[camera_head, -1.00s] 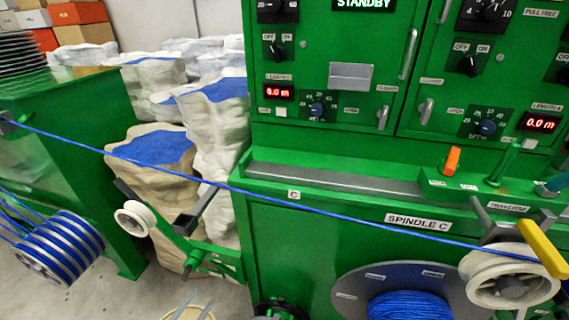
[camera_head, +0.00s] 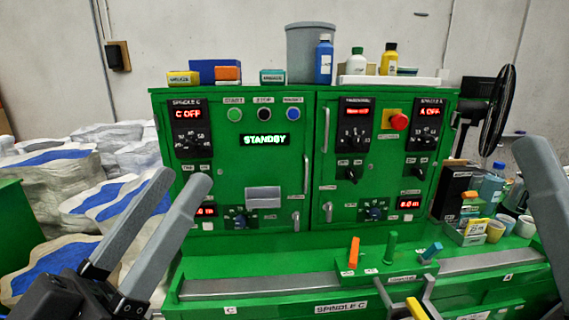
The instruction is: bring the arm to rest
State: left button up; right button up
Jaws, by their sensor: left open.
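My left gripper (camera_head: 184,180) is in the lower left of the head view, raised in front of the green machine cabinet (camera_head: 275,180). Its two grey fingers point up and right, apart, with nothing between them. A grey finger of my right gripper (camera_head: 545,190) shows at the right edge. The rest of that gripper is out of frame, so its opening cannot be judged. The cabinet display (camera_head: 265,141) reads STANDBY. The blue cable is not visible in this view.
A red button (camera_head: 399,121) sits on the cabinet. Orange (camera_head: 353,252), green (camera_head: 390,247) and blue (camera_head: 431,252) levers stand on the ledge. Bottles and boxes line the cabinet top. A black fan (camera_head: 500,110) and small containers stand at right. Wrapped sacks (camera_head: 90,205) stand at left.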

pick_arm(q)
jog(key=s+a+r+n+t+y, duration=0.3)
jog(key=s+a+r+t+y, duration=0.2)
jog(key=s+a+y, duration=0.3)
notch_tip(320, 180, up, 38)
jog(key=w+y+p, duration=0.1)
jog(key=w+p, duration=0.1)
jog(key=p, duration=3.6)
notch_tip(320, 180, down, 61)
jog(key=b, duration=6.1)
jog(key=shift+f, duration=0.15)
